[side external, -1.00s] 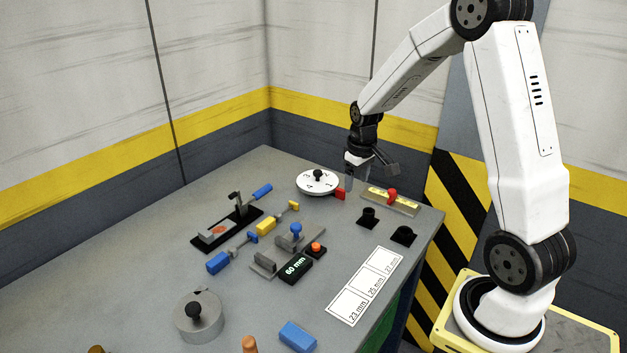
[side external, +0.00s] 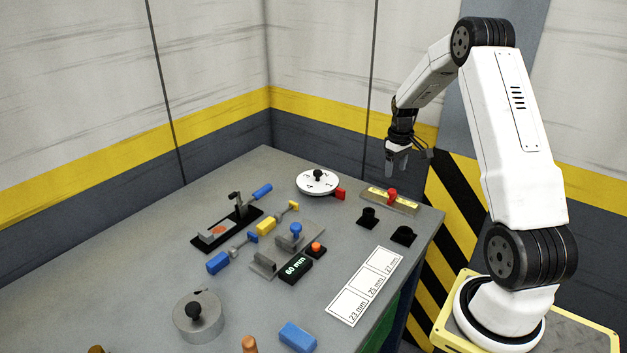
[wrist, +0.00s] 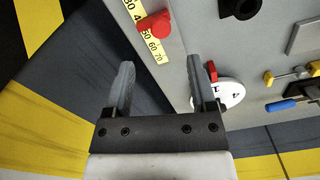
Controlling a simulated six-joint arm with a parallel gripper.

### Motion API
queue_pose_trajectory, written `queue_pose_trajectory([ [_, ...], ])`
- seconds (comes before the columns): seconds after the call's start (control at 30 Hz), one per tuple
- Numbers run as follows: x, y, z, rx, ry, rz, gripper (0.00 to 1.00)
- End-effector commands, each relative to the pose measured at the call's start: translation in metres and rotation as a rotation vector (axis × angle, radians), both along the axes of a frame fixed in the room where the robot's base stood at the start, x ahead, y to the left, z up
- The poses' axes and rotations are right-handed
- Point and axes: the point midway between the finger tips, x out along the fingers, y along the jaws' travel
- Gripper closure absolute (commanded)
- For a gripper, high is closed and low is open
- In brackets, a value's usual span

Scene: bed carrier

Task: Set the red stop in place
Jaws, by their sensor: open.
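A red stop (side external: 392,195) sits on a yellow scale on a grey bar (side external: 405,207) near the table's right corner. In the wrist view, the red stop (wrist: 153,25) covers part of the scale (wrist: 158,48), between the 40 and 50 marks. My gripper (side external: 396,170) is raised above the bar, apart from the stop. In the wrist view its two fingers (wrist: 160,68) are spread, with nothing between them. Another red block (side external: 340,194) lies at the edge of the white numbered dial (side external: 318,183); it is partly behind a finger in the wrist view (wrist: 212,70).
Two black sockets (side external: 368,217) (side external: 404,235) stand in front of the bar. A 60 mm display (side external: 296,268), a blue-knobbed fixture (side external: 292,243) and yellow and blue-handled gauges lie left. Walls close off the table's back.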

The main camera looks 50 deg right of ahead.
Motion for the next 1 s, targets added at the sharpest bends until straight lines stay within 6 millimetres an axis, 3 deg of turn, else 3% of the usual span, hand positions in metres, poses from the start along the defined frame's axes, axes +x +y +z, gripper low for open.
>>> queue_pose_trajectory([
  [0.5,0.000,0.001,-0.058,0.001,0.002,0.000,0.28],
  [0.97,0.000,0.000,-0.068,-0.001,0.000,0.000,0.28],
  [1.0,0.000,0.000,-0.068,-0.001,0.000,0.000,0.41],
])
